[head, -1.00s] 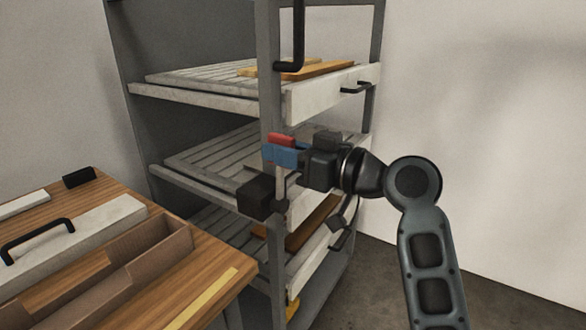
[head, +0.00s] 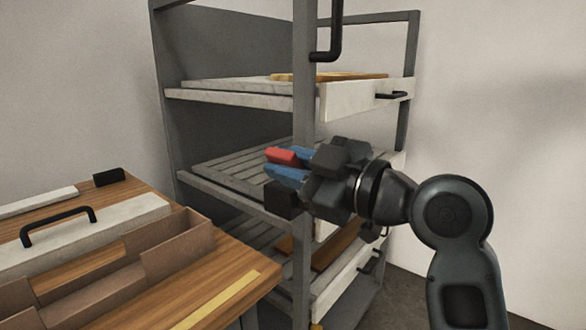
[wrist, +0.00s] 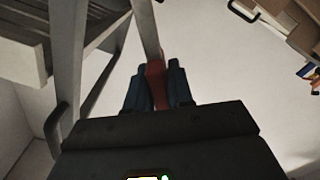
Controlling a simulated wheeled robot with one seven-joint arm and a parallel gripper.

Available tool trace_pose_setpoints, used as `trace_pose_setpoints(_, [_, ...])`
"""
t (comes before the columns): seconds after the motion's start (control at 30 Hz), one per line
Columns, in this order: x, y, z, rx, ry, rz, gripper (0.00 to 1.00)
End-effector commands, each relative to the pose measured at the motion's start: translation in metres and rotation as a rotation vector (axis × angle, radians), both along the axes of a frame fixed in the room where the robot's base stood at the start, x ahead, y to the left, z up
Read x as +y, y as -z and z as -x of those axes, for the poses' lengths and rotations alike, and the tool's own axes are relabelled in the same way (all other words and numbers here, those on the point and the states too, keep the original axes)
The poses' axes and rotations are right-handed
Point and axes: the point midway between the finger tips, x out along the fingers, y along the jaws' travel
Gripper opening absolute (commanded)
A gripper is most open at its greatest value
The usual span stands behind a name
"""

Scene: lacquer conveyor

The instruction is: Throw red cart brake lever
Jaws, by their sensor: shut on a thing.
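The red brake lever (head: 282,155) shows beside the near post of the grey shelf cart (head: 303,105), at about middle-shelf height. My gripper (head: 284,166) is shut on it, with one blue finger on each side. In the wrist view the red lever (wrist: 155,78) runs between the two blue fingers of my gripper (wrist: 160,88). A black block (head: 282,200) sits on the post just below the fingers. Where the lever joins the cart is hidden.
A wooden table (head: 215,270) with a brown open tray (head: 165,250) and a black-handled pale panel (head: 110,225) stands at left. A black handle (head: 330,40) sticks out from the upper post. White wall and open floor lie to the right.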

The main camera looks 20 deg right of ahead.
Motion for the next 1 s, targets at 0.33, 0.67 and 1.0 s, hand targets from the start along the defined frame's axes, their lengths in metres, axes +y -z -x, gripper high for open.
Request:
trace_pose_setpoints(0.33, [0.0011,0.0020,0.0011,-0.010,0.000,0.018,0.00])
trace_pose_setpoints(0.67, [0.0015,0.0024,0.0012,-0.009,0.000,0.017,0.36])
trace_pose_setpoints(1.0, [-0.0001,0.0015,0.0024,-0.010,0.001,0.015,0.43])
